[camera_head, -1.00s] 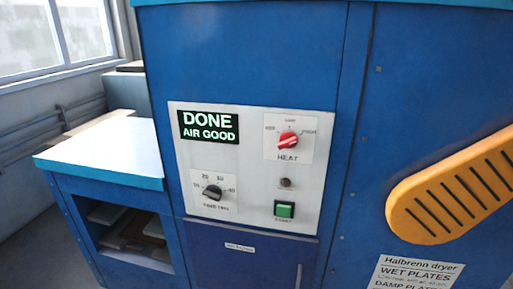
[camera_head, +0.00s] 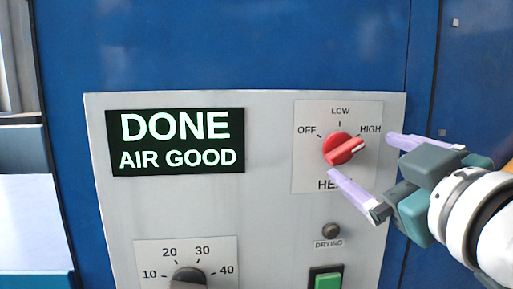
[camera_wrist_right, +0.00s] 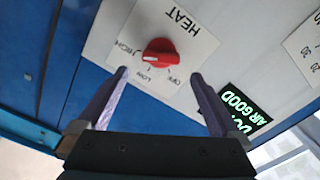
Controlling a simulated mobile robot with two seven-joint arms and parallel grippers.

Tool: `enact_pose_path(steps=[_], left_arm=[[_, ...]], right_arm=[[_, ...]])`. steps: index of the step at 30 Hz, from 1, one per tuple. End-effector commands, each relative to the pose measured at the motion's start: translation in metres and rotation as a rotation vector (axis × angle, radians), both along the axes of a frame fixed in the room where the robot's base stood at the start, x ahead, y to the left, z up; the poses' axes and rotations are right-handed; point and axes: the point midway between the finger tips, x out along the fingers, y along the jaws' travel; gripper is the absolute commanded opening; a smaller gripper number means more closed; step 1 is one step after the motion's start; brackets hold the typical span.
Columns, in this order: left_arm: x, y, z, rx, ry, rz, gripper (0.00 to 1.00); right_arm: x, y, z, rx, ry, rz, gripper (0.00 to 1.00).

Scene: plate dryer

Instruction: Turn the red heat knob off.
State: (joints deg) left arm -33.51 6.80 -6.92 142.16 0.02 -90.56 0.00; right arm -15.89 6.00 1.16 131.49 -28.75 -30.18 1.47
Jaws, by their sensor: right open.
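The red heat knob (camera_head: 342,149) sits on a white plate marked OFF, LOW and HIGH, on the grey control panel (camera_head: 270,205). Its white pointer line aims to the right, toward HIGH. My right gripper (camera_head: 360,155) is open, with its pale purple fingers in front of the panel, one near the HIGH mark and one just below the knob. In the right wrist view the red knob (camera_wrist_right: 159,54) lies ahead of and between the two fingertips (camera_wrist_right: 158,74), with nothing held. My left gripper is not in view.
A lit display (camera_head: 175,141) reads DONE, AIR GOOD. Below are a black timer knob (camera_head: 188,278), a small dark DRYING lamp (camera_head: 331,231) and a green button (camera_head: 327,282). The panel sits on a blue cabinet (camera_head: 240,45). A white-topped side surface (camera_head: 32,225) is at left.

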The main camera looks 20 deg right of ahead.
Motion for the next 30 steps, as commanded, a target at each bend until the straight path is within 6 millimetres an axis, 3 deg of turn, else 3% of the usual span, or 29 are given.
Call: enact_pose_path(steps=[3,9,22,30], left_arm=[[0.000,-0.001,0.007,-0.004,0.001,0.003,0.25],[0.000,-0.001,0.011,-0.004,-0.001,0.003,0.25],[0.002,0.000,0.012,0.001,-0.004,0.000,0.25],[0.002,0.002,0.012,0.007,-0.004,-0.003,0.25]], right_arm=[[0.024,-0.006,0.003,0.000,-0.001,0.000,1.00],[0.053,-0.013,0.001,0.003,-0.001,0.000,1.00],[0.065,-0.016,-0.001,0.002,0.002,0.000,1.00],[0.065,-0.015,-0.001,0.003,0.001,0.000,0.72]])
